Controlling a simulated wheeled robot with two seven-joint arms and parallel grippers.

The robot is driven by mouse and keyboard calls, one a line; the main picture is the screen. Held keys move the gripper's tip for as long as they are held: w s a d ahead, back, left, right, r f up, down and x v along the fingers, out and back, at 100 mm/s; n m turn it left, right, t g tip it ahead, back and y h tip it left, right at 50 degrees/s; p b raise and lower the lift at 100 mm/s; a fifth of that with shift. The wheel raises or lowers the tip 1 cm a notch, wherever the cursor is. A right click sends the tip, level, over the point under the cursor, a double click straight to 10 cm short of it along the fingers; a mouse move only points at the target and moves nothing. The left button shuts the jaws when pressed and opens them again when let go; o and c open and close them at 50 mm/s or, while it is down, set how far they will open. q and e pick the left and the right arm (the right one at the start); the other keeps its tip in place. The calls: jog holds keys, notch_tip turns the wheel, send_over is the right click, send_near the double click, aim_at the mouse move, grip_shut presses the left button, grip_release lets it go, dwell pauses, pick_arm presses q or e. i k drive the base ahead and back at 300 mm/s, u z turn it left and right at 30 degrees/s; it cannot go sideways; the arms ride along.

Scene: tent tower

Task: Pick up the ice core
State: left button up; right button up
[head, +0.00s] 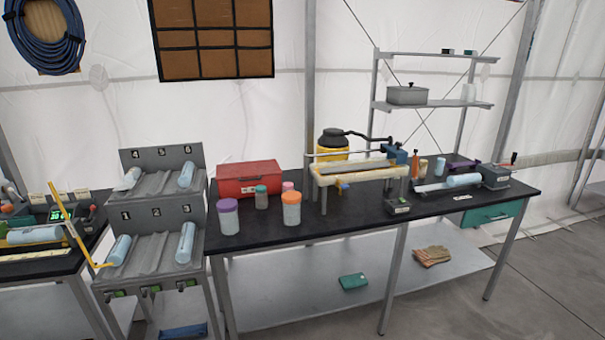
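Several pale blue cylinders that look like ice cores are in the head view. In the grey numbered rack (150,247), one core (186,243) lies in slot 3 and another core (120,249) in slot 1. On the upper tier, one core (186,175) lies in slot 6 and one core (128,180) at slot 4. Another core (464,181) lies on a device at the right end of the black table, and one (34,235) on the left table. Which core the task means, I cannot tell. Neither of my grippers is in view.
The black table (330,220) holds a red case (248,178), lidded jars (291,210), a yellow-framed stand (360,172) and a small grey box (398,207). A yellow bar (72,226) stands by the rack's left side. Floor (540,270) is clear at right.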

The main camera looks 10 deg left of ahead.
aim_at(185, 176)
jog(key=u, duration=0.5)
jog(key=i, duration=1)
jog(key=u, duration=0.35)
